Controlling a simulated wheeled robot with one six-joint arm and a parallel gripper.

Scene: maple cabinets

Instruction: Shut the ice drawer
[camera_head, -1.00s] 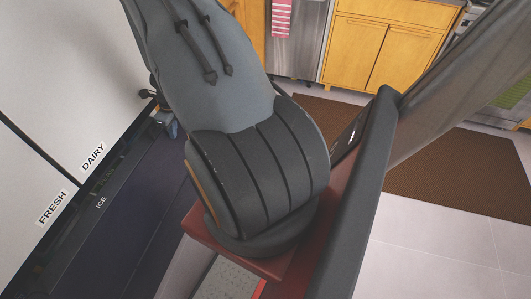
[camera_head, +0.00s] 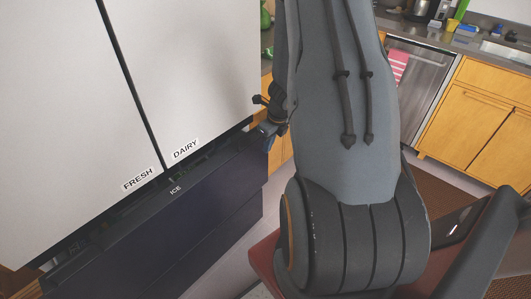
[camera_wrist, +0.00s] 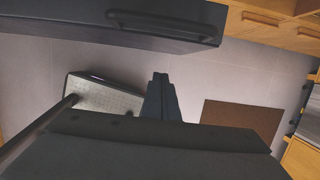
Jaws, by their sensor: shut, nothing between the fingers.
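The ice drawer (camera_head: 165,225) is a dark navy front marked ICE, below the white fridge doors in the head view. Its upper edge stands out in front of the doors, with a dark gap behind it, so it looks partly open. My gripper (camera_head: 266,133) is at the drawer's right end, near its top edge; I cannot tell whether it touches. In the wrist view my gripper (camera_wrist: 161,82) is shut and empty, over the floor. A dark panel (camera_wrist: 190,38) with a bar handle, apparently the drawer front, lies beyond the fingertips.
White fridge doors marked FRESH (camera_head: 70,100) and DAIRY (camera_head: 195,70) stand above the drawer. Maple cabinets (camera_head: 478,112) and a dishwasher (camera_head: 418,80) with a red striped towel are at the right.

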